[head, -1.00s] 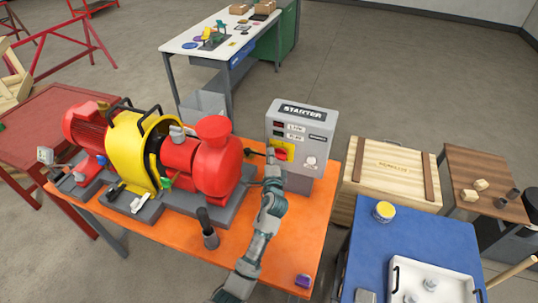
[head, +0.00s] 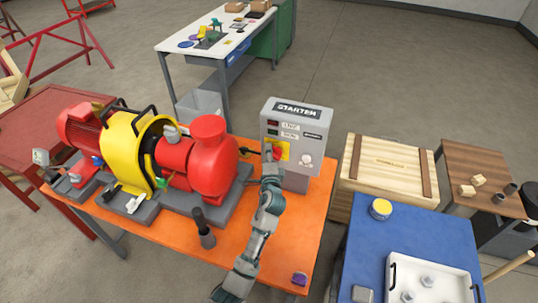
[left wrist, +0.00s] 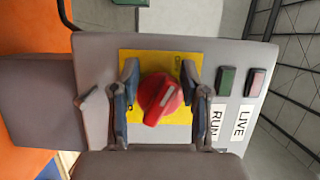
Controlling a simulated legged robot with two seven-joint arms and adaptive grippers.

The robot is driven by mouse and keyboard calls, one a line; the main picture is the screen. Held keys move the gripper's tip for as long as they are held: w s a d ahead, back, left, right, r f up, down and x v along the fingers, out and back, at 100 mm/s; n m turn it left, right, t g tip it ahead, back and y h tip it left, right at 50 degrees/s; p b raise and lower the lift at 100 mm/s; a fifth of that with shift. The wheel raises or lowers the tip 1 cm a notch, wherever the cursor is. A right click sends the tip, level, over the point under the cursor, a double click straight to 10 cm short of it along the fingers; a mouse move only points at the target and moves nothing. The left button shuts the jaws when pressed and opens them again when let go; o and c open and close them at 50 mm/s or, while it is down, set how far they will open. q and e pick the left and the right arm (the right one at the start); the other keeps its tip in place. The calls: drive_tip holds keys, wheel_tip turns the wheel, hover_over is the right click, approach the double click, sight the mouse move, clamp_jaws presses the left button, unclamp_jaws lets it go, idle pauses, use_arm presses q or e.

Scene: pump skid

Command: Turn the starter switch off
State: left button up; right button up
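The starter box (head: 296,143) is a grey cabinet labelled STARTER at the back right of the orange bench. Its switch is a red rotary knob (left wrist: 160,98) with a pale pointer line, on a yellow plate (left wrist: 180,66); the line lies slanted in the left wrist view. My left gripper (left wrist: 159,76) is open, one finger on each side of the knob. I see gaps between fingers and knob; contact is unclear. In the head view my left gripper (head: 269,158) is at the box front and partly covers the switch (head: 279,151). My right gripper is out of view.
Red and green lamps (left wrist: 256,82) labelled LIVE and RUN sit beside the switch. The red pump (head: 210,155) and yellow guard (head: 128,145) stand left of my arm. A dark upright handle (head: 203,228) is close to my forearm. A wooden crate (head: 385,165) stands to the right.

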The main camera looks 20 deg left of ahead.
use_arm(q)
drive_tip(key=shift+s+f, duration=0.15)
drive_tip(key=shift+s+d, duration=0.1)
drive_tip(key=shift+s, duration=0.25)
drive_tip(key=v, duration=1.1)
drive_tip(key=shift+d, duration=0.2)
drive_tip(key=shift+a, duration=0.15)
